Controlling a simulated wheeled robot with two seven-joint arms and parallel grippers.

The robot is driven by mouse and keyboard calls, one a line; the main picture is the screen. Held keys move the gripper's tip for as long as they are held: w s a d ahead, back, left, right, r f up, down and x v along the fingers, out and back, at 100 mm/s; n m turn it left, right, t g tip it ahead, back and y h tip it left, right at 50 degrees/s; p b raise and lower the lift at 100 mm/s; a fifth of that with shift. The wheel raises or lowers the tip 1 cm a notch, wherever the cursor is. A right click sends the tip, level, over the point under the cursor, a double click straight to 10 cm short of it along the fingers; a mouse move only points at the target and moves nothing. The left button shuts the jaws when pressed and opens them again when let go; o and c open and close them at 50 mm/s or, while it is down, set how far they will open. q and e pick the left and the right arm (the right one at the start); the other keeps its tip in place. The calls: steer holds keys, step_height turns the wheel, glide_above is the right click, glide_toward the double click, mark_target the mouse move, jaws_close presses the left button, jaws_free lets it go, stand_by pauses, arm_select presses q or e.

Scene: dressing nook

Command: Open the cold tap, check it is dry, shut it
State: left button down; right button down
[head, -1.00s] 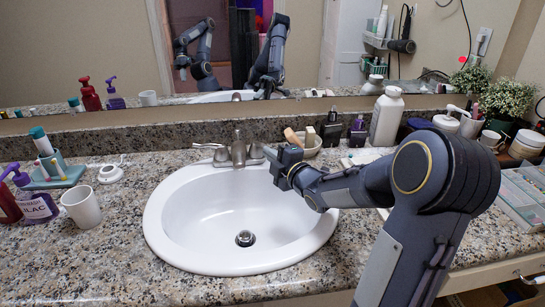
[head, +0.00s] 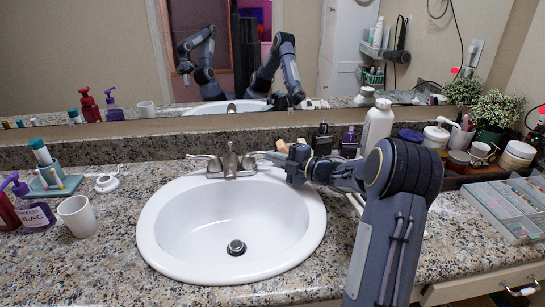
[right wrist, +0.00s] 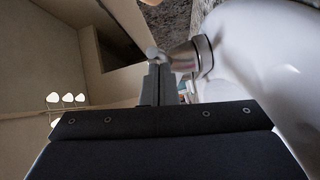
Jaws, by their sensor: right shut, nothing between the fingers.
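The chrome faucet (head: 231,162) stands behind the white basin (head: 160,225), with a lever handle on each side. The left lever (head: 203,157) points left. The right lever (head: 262,153), taken as the cold tap, points toward my right gripper (head: 283,158). That gripper is shut and empty, just right of the lever. In the right wrist view its closed fingers (right wrist: 160,72) are close to the metal handle (right wrist: 187,57); I cannot tell whether they touch. No water stream shows under the spout.
A white cup (head: 80,216) and a purple pump bottle (head: 34,214) stand left of the basin. A white bottle (head: 378,126) and dark bottles (head: 322,140) stand behind my right arm. A divided tray (head: 505,205) lies at right. The front-left counter is clear.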

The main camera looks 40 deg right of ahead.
steer(key=shift+w+d, duration=0.2)
steer(key=shift+d, duration=0.1)
steer(key=shift+w+d+r, duration=0.1)
steer(key=shift+d, duration=0.1)
steer(key=shift+d+r, duration=0.15)
stand_by(0.4)
